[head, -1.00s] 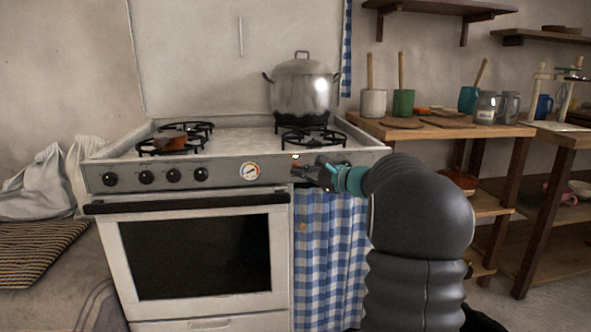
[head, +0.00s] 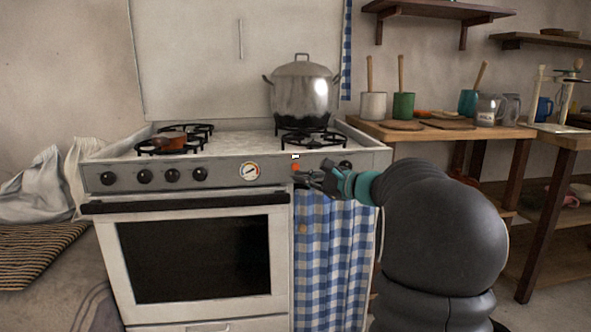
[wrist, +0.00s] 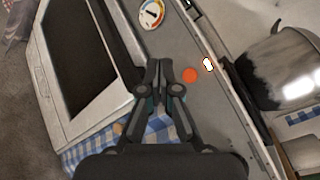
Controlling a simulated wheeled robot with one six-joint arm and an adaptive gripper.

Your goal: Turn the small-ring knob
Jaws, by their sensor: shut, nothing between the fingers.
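The stove's grey control panel (head: 225,173) carries a row of black knobs (head: 145,177) at its left. Another black knob (head: 345,165) shows at the right, just above my wrist. I cannot tell from the frames which knob is the small-ring one. My gripper (head: 301,180) is in front of the panel's lower edge, right of the dial gauge. In the wrist view my gripper (wrist: 158,66) has its fingers together and empty, pointing at the panel between the gauge and an orange round light (wrist: 190,75). My gripper and wrist hide part of the panel.
A lidded metal pot (head: 304,92) stands on the back right burner. The oven door handle (head: 190,203) juts out below the panel. A checked curtain (head: 325,250) hangs under my gripper.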

